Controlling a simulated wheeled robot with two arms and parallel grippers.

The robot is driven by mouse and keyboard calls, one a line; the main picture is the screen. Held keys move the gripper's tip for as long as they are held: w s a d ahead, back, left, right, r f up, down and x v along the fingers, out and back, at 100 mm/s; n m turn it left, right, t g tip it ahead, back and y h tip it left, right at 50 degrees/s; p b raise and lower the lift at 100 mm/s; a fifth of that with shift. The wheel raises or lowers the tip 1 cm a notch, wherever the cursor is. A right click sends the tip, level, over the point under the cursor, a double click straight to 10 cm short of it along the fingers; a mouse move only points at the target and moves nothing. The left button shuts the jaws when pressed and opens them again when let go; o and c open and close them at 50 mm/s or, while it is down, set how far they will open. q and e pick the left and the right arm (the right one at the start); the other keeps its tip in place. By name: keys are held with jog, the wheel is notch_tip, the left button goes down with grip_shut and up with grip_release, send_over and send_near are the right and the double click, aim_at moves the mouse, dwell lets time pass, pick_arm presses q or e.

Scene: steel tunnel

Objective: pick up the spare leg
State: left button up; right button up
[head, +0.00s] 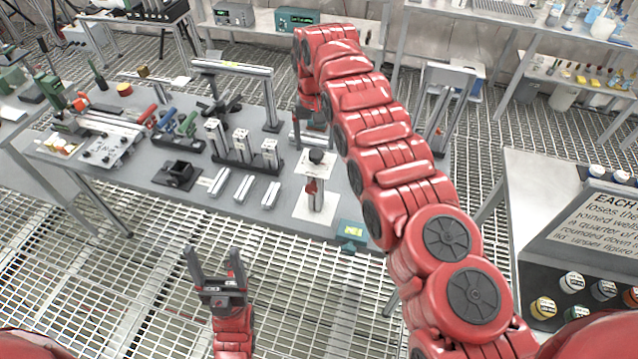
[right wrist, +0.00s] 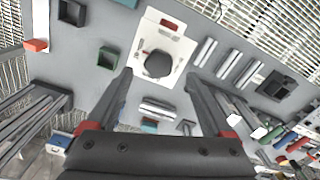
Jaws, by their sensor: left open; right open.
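Several silver bars that look like legs are on the grey table (head: 150,190). Three short bars (head: 244,187) lie side by side near its front edge; they also show in the right wrist view (right wrist: 228,63). Three more stand upright in a black rack (head: 240,145). Another silver piece (right wrist: 158,107) lies apart, beyond and between my right fingertips in the right wrist view. I cannot tell which is the spare leg. My right gripper (right wrist: 163,85) is open and empty above the table, mostly hidden by its arm in the head view. My left gripper (head: 215,256) is open and empty before the table.
A post with a black knob (head: 316,155) stands on white sheets beside the bars. A black fixture (head: 178,172), clamps and a tall metal frame (head: 232,66) take up the left and back.

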aim_at(316, 152)
jog(key=f, duration=0.3)
jog(key=shift+s+d+f+p, duration=0.2)
jog(key=shift+s+f+p, duration=0.05)
jog(key=shift+f+p, duration=0.15)
jog(key=shift+w+f, duration=0.15)
jog(key=shift+a, duration=0.2)
jog(key=c, duration=0.3)
jog(key=shift+d, duration=0.1)
grip_shut()
